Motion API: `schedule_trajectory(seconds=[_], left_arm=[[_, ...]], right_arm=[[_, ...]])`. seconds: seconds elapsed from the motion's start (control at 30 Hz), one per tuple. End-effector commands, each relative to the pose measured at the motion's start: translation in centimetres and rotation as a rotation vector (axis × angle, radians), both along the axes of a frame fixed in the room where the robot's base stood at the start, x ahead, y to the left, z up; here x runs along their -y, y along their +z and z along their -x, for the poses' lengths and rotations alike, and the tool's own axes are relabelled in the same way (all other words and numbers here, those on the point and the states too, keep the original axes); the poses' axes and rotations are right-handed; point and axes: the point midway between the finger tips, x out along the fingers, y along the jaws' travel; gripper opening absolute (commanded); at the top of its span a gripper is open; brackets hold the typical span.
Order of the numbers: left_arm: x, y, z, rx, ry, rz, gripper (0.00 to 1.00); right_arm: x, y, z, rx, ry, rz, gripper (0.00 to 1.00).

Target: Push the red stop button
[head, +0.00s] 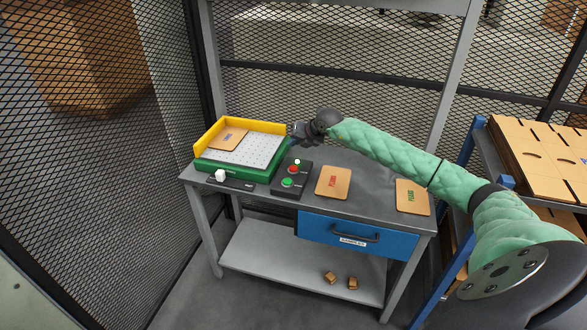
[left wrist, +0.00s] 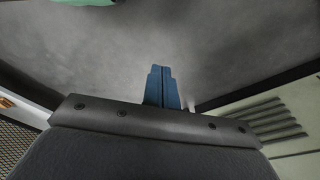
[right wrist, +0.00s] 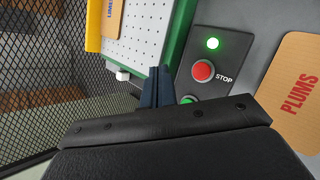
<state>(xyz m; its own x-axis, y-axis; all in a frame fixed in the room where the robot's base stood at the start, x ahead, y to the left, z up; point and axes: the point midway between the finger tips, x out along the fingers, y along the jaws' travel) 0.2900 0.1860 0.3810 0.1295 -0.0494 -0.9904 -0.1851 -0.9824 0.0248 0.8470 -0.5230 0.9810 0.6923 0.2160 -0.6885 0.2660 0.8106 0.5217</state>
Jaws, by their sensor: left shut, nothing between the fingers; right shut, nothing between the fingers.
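The red stop button (head: 294,169) sits on a dark control box (head: 303,185) on the grey table. A green button (head: 288,183) is on the same box, and a lit green lamp (head: 297,161) is above the red one. In the right wrist view the red stop button (right wrist: 203,71) shows beside the word STOP, with the lit lamp (right wrist: 213,43) near it. My right gripper (head: 298,136) is shut and empty, above the table just behind the box, apart from the button. Its closed fingers (right wrist: 157,82) show in the right wrist view. My left gripper (left wrist: 163,72) is shut and empty over bare floor.
A green-based stacker with a perforated plate (head: 245,150) and yellow walls stands left of the box, holding a card. The PLUMS card (head: 333,182) and another card (head: 412,197) lie to the right. A blue drawer (head: 355,238) hangs below. Mesh fencing surrounds the table.

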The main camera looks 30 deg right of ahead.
Motion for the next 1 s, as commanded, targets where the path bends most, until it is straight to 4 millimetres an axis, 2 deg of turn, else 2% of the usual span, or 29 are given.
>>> schedule_trajectory(seconds=[0.27,0.57,0.77,1.0], left_arm=[[1.0,0.1,-0.1,0.001,0.006,0.012,0.0],[0.3,-0.1,0.0,-0.003,0.002,0.003,0.0],[-0.2,0.4,-0.2,-0.006,-0.001,-0.003,0.0],[0.2,2.5,-0.9,-0.009,0.0,0.001,0.0]], right_arm=[[0.7,0.1,0.0,-0.009,-0.009,0.017,0.0],[0.6,-0.4,0.0,-0.008,-0.009,0.015,0.0],[0.6,-2.4,0.0,-0.009,-0.009,0.016,0.0],[0.6,-5.3,0.0,-0.009,-0.008,0.015,0.0]])
